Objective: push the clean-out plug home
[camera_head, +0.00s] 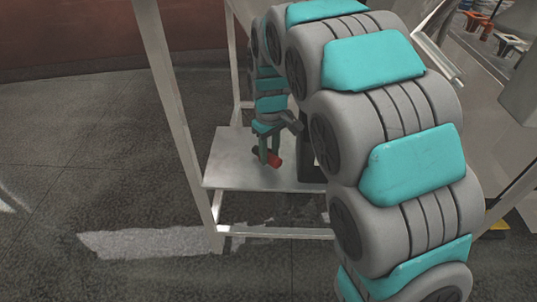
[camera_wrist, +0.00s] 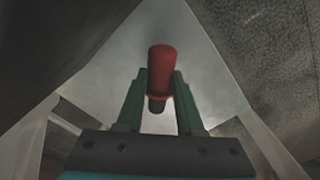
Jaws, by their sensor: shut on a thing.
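The clean-out plug is a red cylinder with a dark tip. In the wrist view the plug (camera_wrist: 162,68) sits between the green fingers of my gripper (camera_wrist: 161,88), which is shut on it. The red body stretches away from the palm and the dark end points toward it. In the head view my gripper (camera_head: 268,155) hangs low over the grey shelf, and the red plug (camera_head: 275,159) shows beside its fingers. I cannot tell whether the plug touches the shelf. The opening for the plug is not seen; my arm hides part of that area.
A pale metal shelf (camera_head: 230,163) lies under my gripper, carried by a light frame with an upright post (camera_head: 178,100) on its left. A dark upright part (camera_head: 306,158) stands close to the right of my gripper. Open floor (camera_head: 90,170) lies to the left.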

